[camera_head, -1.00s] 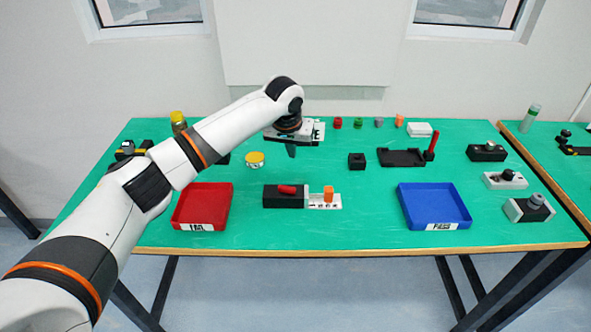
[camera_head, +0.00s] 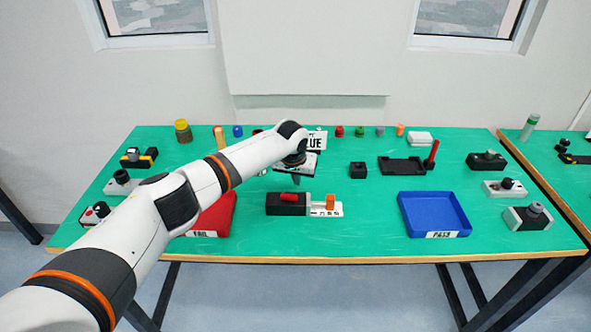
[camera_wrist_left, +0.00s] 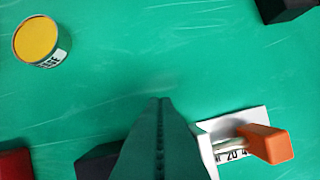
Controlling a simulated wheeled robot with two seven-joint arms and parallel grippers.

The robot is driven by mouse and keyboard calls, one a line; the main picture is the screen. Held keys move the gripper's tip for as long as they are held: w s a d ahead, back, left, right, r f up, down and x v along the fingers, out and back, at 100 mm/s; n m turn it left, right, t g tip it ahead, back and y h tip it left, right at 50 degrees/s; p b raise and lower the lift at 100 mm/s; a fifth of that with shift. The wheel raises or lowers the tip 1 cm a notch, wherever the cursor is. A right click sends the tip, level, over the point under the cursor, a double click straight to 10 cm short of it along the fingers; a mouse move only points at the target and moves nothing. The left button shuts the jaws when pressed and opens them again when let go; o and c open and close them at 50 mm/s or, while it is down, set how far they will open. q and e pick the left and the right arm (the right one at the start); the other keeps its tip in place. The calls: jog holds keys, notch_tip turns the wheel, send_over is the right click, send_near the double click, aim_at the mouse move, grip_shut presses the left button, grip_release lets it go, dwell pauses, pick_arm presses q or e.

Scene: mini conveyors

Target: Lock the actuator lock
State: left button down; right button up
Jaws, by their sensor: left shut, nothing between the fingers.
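The device at the front middle of the table has a black block (camera_head: 287,209) with a red handle (camera_head: 289,197) lying on top. A white scale plate (camera_head: 326,211) with an upright orange lever (camera_head: 330,201) adjoins its right side. I cannot tell which part is the actuator lock. My left gripper (camera_head: 296,182) is shut and empty, pointing down just behind and above the black block. In the left wrist view, its closed fingers (camera_wrist_left: 160,103) hide part of the black block, and the orange lever (camera_wrist_left: 266,144) shows to their right. My right gripper is not in view.
A red FAIL tray (camera_head: 215,218) lies left, partly behind my arm, and a blue PASS tray (camera_head: 434,213) lies right. A yellow-topped round can (camera_wrist_left: 36,40) shows in the wrist view. A small black block (camera_head: 358,170) stands behind right. Green table between device and blue tray is clear.

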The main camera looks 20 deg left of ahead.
aim_at(294, 194)
pick_arm(q)
jog(key=shift+s+p, duration=0.25)
jog(key=shift+p, duration=0.15)
jog(key=shift+s+p, duration=0.65)
jog(key=shift+s, duration=0.5)
jog(key=shift+s+d+f, duration=0.1)
jog(key=shift+s, duration=0.5)
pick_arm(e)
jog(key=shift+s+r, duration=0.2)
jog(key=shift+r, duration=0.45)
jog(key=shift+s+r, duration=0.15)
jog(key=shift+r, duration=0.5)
pick_arm(q)
jog(key=shift+p, duration=0.3)
